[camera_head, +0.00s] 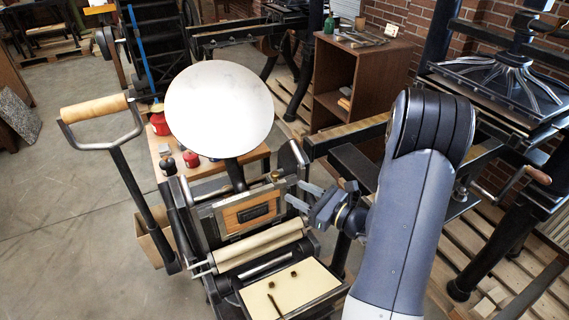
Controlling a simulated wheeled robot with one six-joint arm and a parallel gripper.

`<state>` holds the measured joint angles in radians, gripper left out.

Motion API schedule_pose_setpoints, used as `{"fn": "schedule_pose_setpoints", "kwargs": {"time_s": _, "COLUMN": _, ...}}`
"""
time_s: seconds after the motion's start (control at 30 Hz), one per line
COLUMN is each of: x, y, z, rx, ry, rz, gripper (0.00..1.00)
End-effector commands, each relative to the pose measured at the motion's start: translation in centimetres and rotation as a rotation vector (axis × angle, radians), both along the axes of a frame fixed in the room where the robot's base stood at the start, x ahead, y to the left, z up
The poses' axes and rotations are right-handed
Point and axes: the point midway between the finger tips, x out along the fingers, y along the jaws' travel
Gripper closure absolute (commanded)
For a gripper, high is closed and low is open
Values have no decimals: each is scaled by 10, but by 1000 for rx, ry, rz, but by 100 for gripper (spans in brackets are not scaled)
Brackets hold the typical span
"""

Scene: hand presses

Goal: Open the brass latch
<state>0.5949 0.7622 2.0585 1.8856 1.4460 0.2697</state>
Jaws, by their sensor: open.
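The hand press has a round pale disc (219,108) on top and a wood-filled chase (248,213) in a dark frame below it. A small brass piece at the top edge of this frame, apparently the brass latch (274,176), stands above the chase's right part. It is too small to tell its exact position. My gripper (299,194) comes in from the right. Its two fingers point left, open with nothing between them. They are just right of and slightly below the brass piece, close to the frame's right side. Whether they touch the frame cannot be told.
Pale rollers (258,246) lie below the chase, above a cream board (288,292) with small pieces on it. A long lever with a wooden handle (94,108) rises at the left. A wooden cabinet (358,73) and another press (500,78) stand behind at right.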

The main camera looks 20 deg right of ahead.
Motion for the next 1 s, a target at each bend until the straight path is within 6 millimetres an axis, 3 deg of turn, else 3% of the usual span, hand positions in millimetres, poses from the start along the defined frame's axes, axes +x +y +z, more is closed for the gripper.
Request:
{"fn": "schedule_pose_setpoints", "kwargs": {"time_s": 0.2, "x": 10, "y": -10, "z": -6, "rx": 44, "ry": 3, "rz": -51, "gripper": 57}}
{"fn": "schedule_pose_setpoints", "kwargs": {"time_s": 0.8, "x": 85, "y": 41, "z": -5, "rx": 41, "ry": 4, "rz": -47, "gripper": 57}}
{"fn": "schedule_pose_setpoints", "kwargs": {"time_s": 1.0, "x": 95, "y": 48, "z": -6, "rx": 41, "ry": 3, "rz": -49, "gripper": 57}}
